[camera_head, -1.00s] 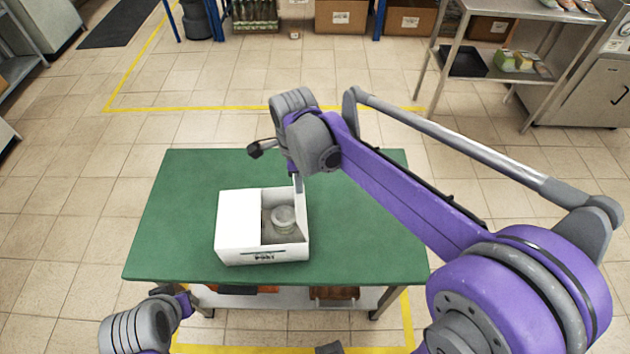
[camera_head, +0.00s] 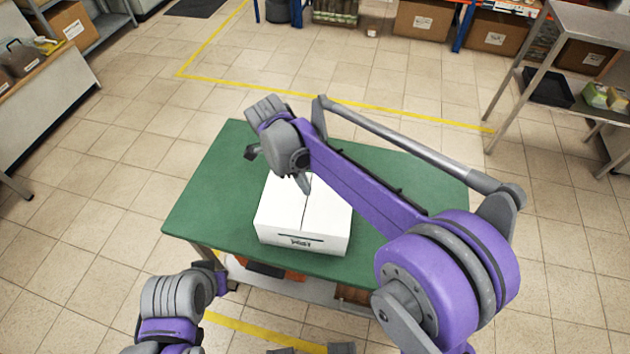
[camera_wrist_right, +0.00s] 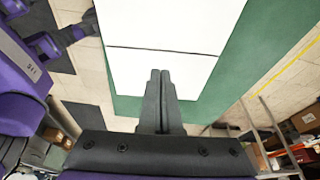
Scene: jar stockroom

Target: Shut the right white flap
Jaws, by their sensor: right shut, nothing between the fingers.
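The white box (camera_head: 288,238) stands on the green table, with a printed label on its front face. Its right white flap (camera_head: 330,215) lies down flat over the top, meeting the left flap (camera_head: 277,205) at a thin middle seam. The jar inside is hidden. My right gripper (camera_head: 305,186) is at the seam, above or touching the lid; I cannot tell which. In the right wrist view its two fingers (camera_wrist_right: 160,75) are together and empty over the white flaps. My left arm is low at the left in the head view; its fingers do not show clearly.
The green table (camera_head: 215,195) has bare room left of the box and to its right, partly under my right arm. A metal shelf (camera_head: 565,115) stands at the right. Cardboard boxes (camera_head: 425,18) are on a rack at the back. The floor between is clear.

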